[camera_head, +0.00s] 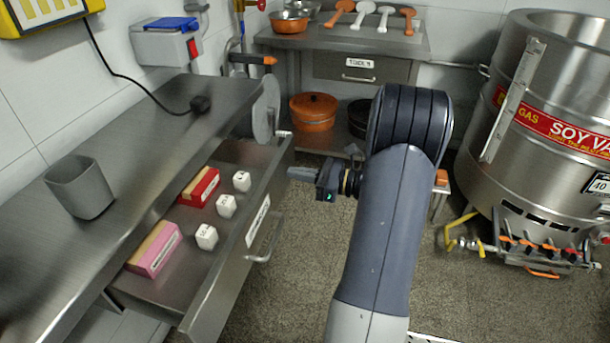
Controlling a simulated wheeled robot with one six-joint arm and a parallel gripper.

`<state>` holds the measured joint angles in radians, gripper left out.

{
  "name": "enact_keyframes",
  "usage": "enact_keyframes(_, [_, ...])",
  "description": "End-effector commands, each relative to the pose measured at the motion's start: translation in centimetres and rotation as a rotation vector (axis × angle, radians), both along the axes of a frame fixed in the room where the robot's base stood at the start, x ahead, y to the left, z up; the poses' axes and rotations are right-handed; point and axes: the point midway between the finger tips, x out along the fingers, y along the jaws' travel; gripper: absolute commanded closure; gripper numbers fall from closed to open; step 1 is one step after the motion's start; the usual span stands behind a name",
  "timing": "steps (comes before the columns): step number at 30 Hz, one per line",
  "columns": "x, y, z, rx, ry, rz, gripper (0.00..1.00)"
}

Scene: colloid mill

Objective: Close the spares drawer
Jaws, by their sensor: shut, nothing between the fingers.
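The spares drawer (232,278) is pulled out from under the steel bench at the left. Its front panel carries a white label and a bar handle (266,240). Inside lie a red box (200,187), a pink box (154,250) and several small white blocks (206,236). My gripper (292,173) is shut and empty. It points left, close to the far end of the drawer front and beyond the handle. I cannot tell whether its tips touch the drawer front.
The steel bench (145,125) holds a grey cup (80,187) and a black cable end. A tools table (340,40) with a shut drawer (360,68) stands at the back. A large steel vat (560,130) with valves stands at the right. Floor right of the drawer is clear.

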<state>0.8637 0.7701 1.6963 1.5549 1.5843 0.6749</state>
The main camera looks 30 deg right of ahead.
Motion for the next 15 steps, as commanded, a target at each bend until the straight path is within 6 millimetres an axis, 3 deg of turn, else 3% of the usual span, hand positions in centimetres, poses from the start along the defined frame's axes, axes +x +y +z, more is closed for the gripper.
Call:
enact_keyframes(9, [0.2, 0.2, 0.0, 0.000, 0.000, 0.001, 1.00])
enact_keyframes(15, [1.8, 1.7, 0.1, 0.001, 0.002, 0.005, 1.00])
